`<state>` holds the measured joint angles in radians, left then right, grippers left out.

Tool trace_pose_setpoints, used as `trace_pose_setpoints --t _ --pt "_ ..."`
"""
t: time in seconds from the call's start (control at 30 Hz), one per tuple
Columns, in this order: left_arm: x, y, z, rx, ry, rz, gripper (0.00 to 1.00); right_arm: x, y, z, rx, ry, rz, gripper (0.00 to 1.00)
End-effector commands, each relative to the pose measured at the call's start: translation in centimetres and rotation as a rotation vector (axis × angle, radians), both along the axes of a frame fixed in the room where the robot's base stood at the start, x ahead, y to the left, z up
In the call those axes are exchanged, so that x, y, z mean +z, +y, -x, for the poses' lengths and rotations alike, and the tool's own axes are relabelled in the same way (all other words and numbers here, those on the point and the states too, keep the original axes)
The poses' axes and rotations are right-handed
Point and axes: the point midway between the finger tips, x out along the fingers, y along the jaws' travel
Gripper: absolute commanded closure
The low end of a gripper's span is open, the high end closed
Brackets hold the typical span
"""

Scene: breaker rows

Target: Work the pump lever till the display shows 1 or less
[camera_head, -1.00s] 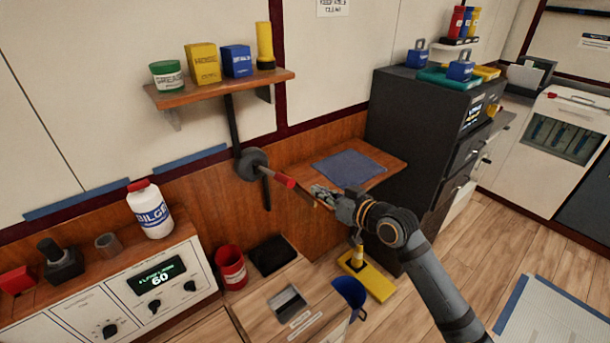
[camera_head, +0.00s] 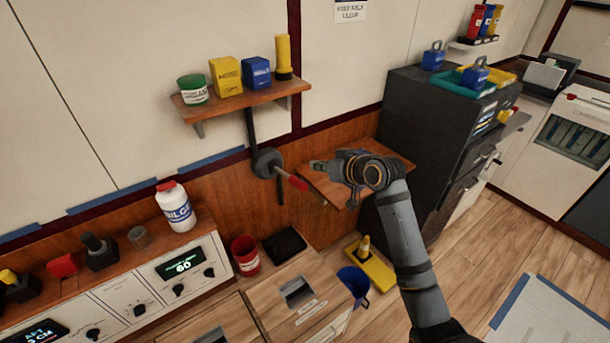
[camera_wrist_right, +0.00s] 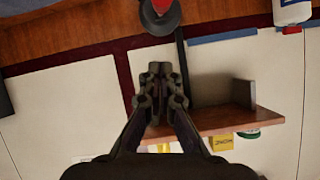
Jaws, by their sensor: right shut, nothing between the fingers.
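The pump lever is a dark rod with a red grip (camera_head: 298,183), on a round grey hub (camera_head: 267,163) on the wood wall. It points out and down to the right. In the right wrist view the red grip (camera_wrist_right: 162,6) and hub are at the top edge, beyond my fingertips. My right gripper (camera_head: 316,167) is shut and empty, just above and right of the red grip, apart from it. It also shows in the right wrist view (camera_wrist_right: 160,72). The lit display (camera_head: 180,263) on the white panel reads 60. My left gripper is out of view.
A shelf (camera_head: 240,97) with a green jar, boxes and a yellow torch is above the lever. A wooden ledge (camera_head: 340,192) lies behind my right gripper. A dark cabinet (camera_head: 425,130) stands right. A second display (camera_head: 35,333) is at bottom left, partly cut off.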

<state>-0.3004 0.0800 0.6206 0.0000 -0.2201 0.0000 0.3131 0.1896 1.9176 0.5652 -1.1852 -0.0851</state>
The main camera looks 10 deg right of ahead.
Motion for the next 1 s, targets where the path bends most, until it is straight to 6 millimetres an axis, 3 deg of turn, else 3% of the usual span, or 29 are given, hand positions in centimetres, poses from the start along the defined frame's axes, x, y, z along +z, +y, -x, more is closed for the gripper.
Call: trace_pose_setpoints --t 0.3,0.6,1.0 --pt "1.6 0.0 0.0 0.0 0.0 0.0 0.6 -2.9 2.7 -5.5 0.001 0.002 -0.002 1.0" --pt "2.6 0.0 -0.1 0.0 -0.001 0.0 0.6 -6.6 2.9 -4.3 0.0 0.001 0.002 1.0" --pt "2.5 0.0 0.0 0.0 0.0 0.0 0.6 -7.0 2.9 -4.2 -0.001 -0.002 0.001 1.0"
